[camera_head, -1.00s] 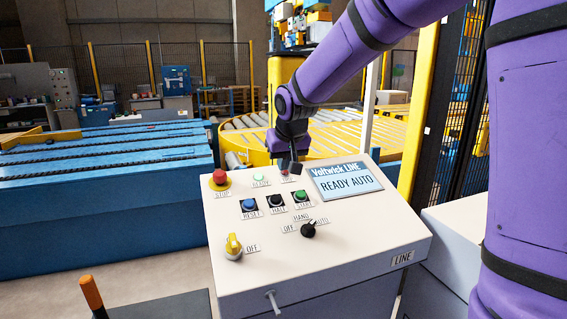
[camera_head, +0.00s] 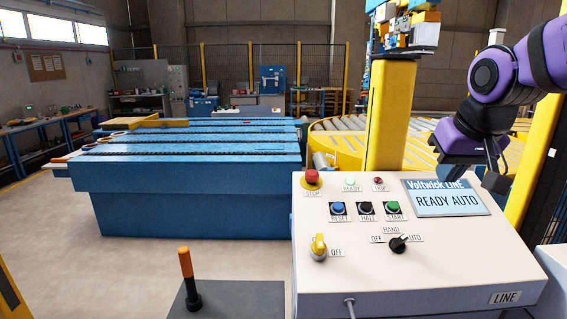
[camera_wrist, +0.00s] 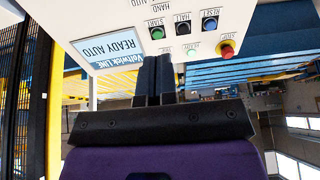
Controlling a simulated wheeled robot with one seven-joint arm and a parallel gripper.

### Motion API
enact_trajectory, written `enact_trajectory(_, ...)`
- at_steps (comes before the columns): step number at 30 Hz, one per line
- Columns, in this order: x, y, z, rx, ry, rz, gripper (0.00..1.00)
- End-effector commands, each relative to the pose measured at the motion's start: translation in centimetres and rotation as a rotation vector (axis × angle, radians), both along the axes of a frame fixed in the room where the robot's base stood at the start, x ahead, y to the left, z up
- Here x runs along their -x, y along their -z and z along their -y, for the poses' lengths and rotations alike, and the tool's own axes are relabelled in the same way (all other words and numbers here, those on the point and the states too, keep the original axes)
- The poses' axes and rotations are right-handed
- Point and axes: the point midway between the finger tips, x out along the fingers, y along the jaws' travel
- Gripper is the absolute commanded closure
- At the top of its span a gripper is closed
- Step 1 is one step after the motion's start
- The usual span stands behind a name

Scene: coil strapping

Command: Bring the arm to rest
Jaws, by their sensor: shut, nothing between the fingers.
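My gripper (camera_head: 495,180) hangs in front of the right part of the control desk, over the status screen's area, at the end of my purple arm. In the wrist view its two dark fingers (camera_wrist: 155,72) lie together with nothing between them. The screen (camera_head: 446,197) reads "Voltwick LINE, READY AUTO"; the gripper hides part of its top edge. The white control desk (camera_head: 420,275) carries a red stop button (camera_head: 311,177), blue, black and green buttons, and a yellow knob (camera_head: 319,246). A black selector (camera_head: 398,243) sits between OFF, HAND and AUTO labels. My fingers appear clear of the buttons.
A blue chain conveyor (camera_head: 190,190) stands left behind the desk. A yellow post (camera_head: 388,115) and a roller turntable (camera_head: 335,130) are behind it. A lever with an orange grip (camera_head: 186,262) rises at the front. Open floor lies to the left.

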Motion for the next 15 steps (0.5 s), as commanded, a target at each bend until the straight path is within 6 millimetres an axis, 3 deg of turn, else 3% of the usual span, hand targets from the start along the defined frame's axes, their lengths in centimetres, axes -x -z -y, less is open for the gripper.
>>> enact_trajectory(3,4.4,-0.5,0.8,0.001,0.001,0.007,1.00)
enact_trajectory(9,10.8,0.0,1.4,0.003,-0.002,0.009,1.00)
enact_trajectory(15,14.8,0.9,1.7,0.008,-0.005,0.008,1.00)
